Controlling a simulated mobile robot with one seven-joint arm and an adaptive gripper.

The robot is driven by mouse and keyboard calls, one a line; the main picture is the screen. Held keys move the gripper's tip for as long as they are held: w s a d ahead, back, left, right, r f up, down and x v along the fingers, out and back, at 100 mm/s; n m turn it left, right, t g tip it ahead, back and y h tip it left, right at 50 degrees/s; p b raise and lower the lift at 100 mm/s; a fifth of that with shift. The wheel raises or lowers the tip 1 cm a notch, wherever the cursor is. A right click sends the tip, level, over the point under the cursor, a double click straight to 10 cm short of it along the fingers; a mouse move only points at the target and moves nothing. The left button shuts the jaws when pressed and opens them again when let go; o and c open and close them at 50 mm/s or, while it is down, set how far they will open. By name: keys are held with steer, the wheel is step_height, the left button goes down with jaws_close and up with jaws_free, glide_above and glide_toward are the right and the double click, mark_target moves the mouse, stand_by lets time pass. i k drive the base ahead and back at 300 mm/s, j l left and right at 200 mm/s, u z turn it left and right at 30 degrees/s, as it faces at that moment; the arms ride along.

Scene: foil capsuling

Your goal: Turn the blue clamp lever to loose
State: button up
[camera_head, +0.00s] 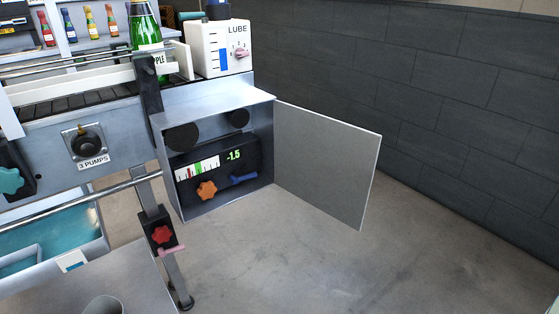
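The blue clamp lever (243,178) is a small blue handle on the lower right of a black panel inside an open grey metal box (177,208). It lies close to level, with a slight tilt. I cannot read any tight or loose marking beside it. An orange knob (206,190) sits to its left on the same panel. A green display (234,155) above the lever reads -1.5, beside a white scale with coloured bars (197,169). My gripper is not in view.
The box door (328,165) stands open to the right. A white LUBE unit (221,48) and a green bottle (146,28) stand above. A red knob (162,234) and pink lever (172,250) are on the leg at lower left. The floor in front is clear.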

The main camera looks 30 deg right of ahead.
mark_target(234, 180)
steer(key=l+u, duration=0.35)
steer(key=l, duration=0.2)
steer(key=l+u, duration=0.4)
steer(key=l, duration=0.15)
steer(key=l+u, duration=0.1)
steer(key=l, duration=0.3)
steer(key=k+l+u, duration=0.15)
steer(key=l, duration=0.25)
steer(key=l+u, duration=0.1)
steer(key=l, duration=0.3)
steer(key=k+l, duration=0.1)
steer(key=l, duration=0.3)
steer(key=k+l, duration=0.1)
steer(key=l, duration=0.3)
steer(key=k+l, duration=0.1)
steer(key=l, duration=0.3)
steer(key=k+l, duration=0.1)
steer(key=l, duration=0.3)
steer(key=k+l, duration=0.1)
steer(key=l, duration=0.3)
steer(key=i+j, duration=0.1)
steer(key=j+u, duration=0.2)
steer(key=j, duration=0.65)
steer(key=i, duration=0.05)
